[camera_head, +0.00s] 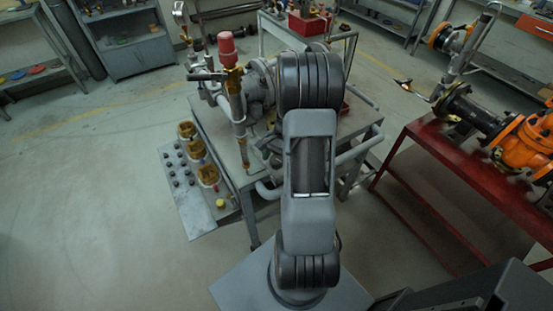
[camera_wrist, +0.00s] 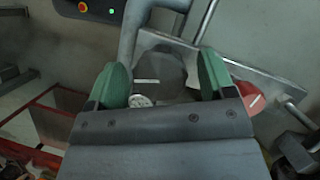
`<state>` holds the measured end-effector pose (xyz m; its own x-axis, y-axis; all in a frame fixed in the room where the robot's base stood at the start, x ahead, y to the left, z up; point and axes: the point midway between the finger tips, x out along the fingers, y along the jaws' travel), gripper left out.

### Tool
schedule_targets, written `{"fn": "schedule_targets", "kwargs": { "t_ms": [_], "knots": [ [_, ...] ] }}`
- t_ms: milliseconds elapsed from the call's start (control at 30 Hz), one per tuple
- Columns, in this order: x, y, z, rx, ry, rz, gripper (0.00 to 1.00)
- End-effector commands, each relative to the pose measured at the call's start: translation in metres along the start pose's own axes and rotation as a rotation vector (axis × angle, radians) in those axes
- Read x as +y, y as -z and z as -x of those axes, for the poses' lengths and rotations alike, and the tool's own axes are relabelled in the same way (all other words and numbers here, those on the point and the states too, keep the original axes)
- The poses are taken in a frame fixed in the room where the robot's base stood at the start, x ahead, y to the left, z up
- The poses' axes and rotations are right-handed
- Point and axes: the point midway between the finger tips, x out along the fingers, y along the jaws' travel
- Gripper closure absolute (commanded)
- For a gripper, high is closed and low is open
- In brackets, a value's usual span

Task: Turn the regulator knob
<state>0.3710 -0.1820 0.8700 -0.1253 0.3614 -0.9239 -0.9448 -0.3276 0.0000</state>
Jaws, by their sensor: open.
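In the head view a red knob-like cap (camera_head: 226,42) tops an upright brass fitting on the grey workbench (camera_head: 205,120). I cannot tell for sure whether it is the regulator knob. In the wrist view my gripper (camera_wrist: 162,62) is open, with its two green-padded fingers spread apart. Between them a dark grey rounded shape (camera_wrist: 172,70) and a small white dial gauge (camera_wrist: 140,101) show, partly hidden by the gripper body. I cannot tell whether the fingers touch anything. In the head view my arm hides the gripper and the middle of the bench.
Grey pipework and a plate with several yellow-brown rings (camera_head: 207,174) are at the bench's left. A control panel (camera_wrist: 95,10) shows in the wrist view. The floor at left (camera_head: 80,190) is clear.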

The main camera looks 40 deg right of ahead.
Motion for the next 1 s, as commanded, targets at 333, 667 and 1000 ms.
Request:
{"fn": "schedule_targets", "kwargs": {
  "t_ms": [333,667,1000],
  "knots": [
    [0.0000,0.0000,0.0000,0.000,0.000,0.000,0.38],
    [-0.0001,0.0000,0.0001,0.000,0.000,0.000,0.70],
    [-0.0006,-0.0001,-0.0001,0.000,-0.056,0.135,0.73]
  ]
}}
